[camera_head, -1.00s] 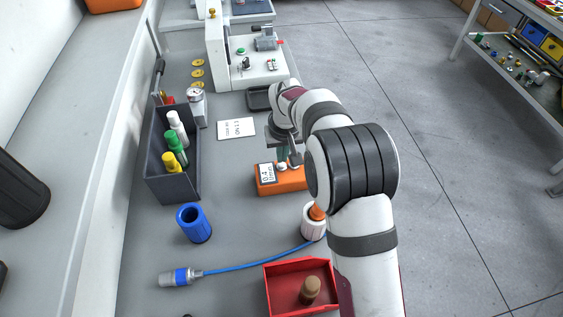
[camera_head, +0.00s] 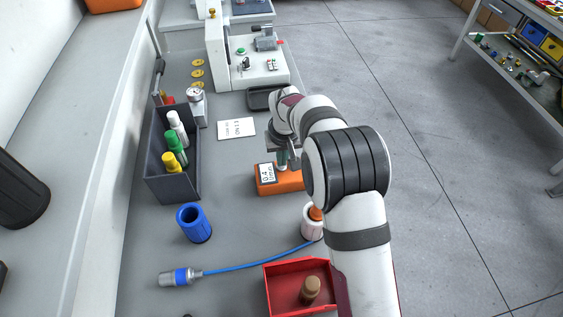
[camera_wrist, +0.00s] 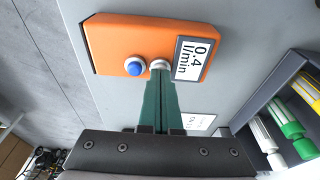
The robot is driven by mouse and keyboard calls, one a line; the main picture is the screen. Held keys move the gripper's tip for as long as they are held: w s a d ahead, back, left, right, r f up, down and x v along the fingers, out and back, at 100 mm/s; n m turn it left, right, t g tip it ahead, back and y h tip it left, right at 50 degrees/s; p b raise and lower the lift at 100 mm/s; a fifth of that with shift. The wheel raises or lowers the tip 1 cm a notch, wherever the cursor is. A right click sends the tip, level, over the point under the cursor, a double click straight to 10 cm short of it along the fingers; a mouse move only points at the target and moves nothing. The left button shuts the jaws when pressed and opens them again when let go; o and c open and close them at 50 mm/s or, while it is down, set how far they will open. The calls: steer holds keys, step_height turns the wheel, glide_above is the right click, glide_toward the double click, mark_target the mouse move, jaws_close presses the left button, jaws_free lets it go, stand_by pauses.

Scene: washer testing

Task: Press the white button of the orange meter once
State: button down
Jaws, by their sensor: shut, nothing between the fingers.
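The orange meter (camera_head: 287,180) lies on the grey bench below my gripper. Its display reads 0.4 l/min. In the wrist view the meter (camera_wrist: 125,40) shows a blue button (camera_wrist: 135,66) and, beside it, the white button (camera_wrist: 159,64) nearer the display (camera_wrist: 193,58). My gripper (camera_wrist: 160,72) is shut and empty. Its green fingertips are at the white button and cover part of it in that view. I cannot tell whether they touch it or whether it is pushed in. In the head view the gripper (camera_head: 282,167) is over the meter, partly hidden by my arm.
A dark bin (camera_head: 158,187) with several bottles stands left of the meter. A blue cup (camera_head: 193,222), a blue cable (camera_head: 255,262) and a red tray (camera_head: 285,300) are in front. A white label card (camera_head: 237,129) and a black tray (camera_head: 262,98) lie behind.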

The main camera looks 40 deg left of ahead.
step_height(320, 180, up, 7)
steer(key=s+d, duration=0.1)
stand_by(0.4)
steer(key=shift+f, duration=0.1)
step_height(320, 180, up, 6)
glide_above(283, 174)
steer(key=s+d+r+m, duration=0.3)
steer(key=d, duration=0.8)
steer(key=s+d+r+m, duration=0.2)
steer(key=d+r+m, duration=0.15)
steer(key=d, duration=0.75)
steer(key=s+d+f+m+g, duration=0.1)
steer(key=s+d+m, duration=0.3)
steer(key=s, duration=0.5)
steer(key=s+d+f+m, duration=0.3)
steer(key=s+d+m, duration=0.1)
steer(key=s+d, duration=0.4)
steer(key=shift+s+f+g, duration=0.2)
steer(key=shift+s+g, duration=0.2)
steer(key=shift+s, duration=0.5)
